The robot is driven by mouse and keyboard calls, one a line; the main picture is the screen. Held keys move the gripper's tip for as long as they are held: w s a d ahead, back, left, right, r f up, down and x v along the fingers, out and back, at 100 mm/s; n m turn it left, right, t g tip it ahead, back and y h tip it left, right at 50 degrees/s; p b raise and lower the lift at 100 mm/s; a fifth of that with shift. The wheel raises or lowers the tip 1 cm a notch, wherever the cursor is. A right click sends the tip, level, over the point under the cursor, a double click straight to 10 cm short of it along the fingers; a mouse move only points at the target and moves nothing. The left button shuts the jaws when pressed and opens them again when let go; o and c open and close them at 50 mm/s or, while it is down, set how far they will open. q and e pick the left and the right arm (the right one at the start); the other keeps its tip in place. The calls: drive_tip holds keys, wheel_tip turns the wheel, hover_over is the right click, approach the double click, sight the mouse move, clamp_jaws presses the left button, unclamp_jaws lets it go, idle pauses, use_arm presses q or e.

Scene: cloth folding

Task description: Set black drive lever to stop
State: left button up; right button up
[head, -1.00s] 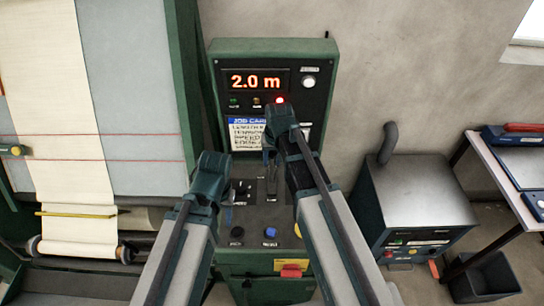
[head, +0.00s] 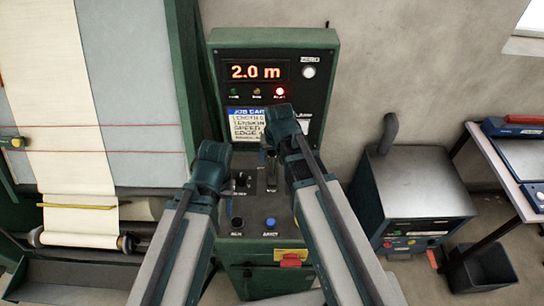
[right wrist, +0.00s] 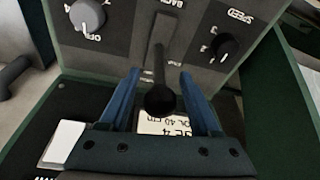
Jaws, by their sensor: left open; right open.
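The black drive lever (head: 271,172) stands in a slot on the dark control panel (head: 262,205), partly hidden by my right gripper in the head view. In the right wrist view its shaft and round black knob (right wrist: 160,99) rise between the two blue fingers of my right gripper (right wrist: 160,75), with a gap on each side. "BACK" is printed upside down at one slot end; the small labels lower down are unreadable. My right gripper (head: 280,122) is open around the lever. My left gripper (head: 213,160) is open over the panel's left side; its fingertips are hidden.
The upright console (head: 322,75) shows "2.0 m", a lit red lamp (head: 280,91) and a job card (head: 246,124). A blue button (head: 270,223) sits in front. Cloth machinery stands left.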

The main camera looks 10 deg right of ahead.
drive_tip(key=shift+r, duration=0.1)
drive_tip(key=p+v, duration=1.3)
drive_tip(key=shift+r, duration=0.25)
drive_tip(key=shift+s+d, duration=0.1)
